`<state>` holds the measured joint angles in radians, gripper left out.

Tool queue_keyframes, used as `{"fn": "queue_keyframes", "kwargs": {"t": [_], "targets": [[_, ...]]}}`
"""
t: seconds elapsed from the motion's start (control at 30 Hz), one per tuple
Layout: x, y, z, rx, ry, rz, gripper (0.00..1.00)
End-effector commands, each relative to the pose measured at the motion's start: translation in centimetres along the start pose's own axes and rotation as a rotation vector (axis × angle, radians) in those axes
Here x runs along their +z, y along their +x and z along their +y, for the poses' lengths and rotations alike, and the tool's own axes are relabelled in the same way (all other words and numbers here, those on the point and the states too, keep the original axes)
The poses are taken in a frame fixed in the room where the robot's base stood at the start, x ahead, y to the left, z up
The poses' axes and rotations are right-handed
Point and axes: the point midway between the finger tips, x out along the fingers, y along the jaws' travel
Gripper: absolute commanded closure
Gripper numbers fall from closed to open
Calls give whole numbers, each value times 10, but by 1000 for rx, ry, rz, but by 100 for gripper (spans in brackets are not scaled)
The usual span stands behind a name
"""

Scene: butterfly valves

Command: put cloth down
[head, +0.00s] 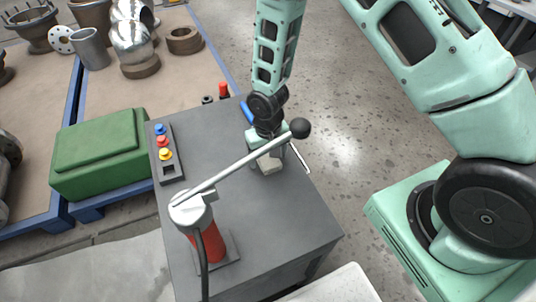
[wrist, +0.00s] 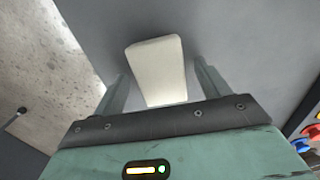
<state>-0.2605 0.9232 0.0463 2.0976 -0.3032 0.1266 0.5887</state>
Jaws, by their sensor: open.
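The cloth (wrist: 158,62) is a pale, cream, folded block. In the wrist view it lies against the grey table top, between my two fingers, with a gap on each side. My gripper (wrist: 161,82) is open around it and the fingers do not touch it. In the head view my gripper (head: 267,152) points down over the right part of the grey table (head: 285,225). The cloth (head: 270,164) shows there just below it, partly hidden by the gripper and a lever. The exact height of the fingers above the table cannot be told.
A red-based lever (head: 208,242) with a long grey handle and black knob (head: 300,128) crosses in front of my gripper. A button box (head: 165,153) sits at the table's left. A green case (head: 100,155) and metal pipe fittings (head: 132,45) are further left. The table's front right is clear.

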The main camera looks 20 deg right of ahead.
Motion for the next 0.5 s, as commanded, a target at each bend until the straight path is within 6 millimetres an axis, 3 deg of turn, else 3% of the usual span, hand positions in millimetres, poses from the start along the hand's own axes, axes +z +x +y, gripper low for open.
{"fn": "queue_keyframes", "kwargs": {"t": [0.17,0.5], "targets": [[-1,-18,0,-2,1,4,25],[-1,-87,0,-2,1,5,25]]}}
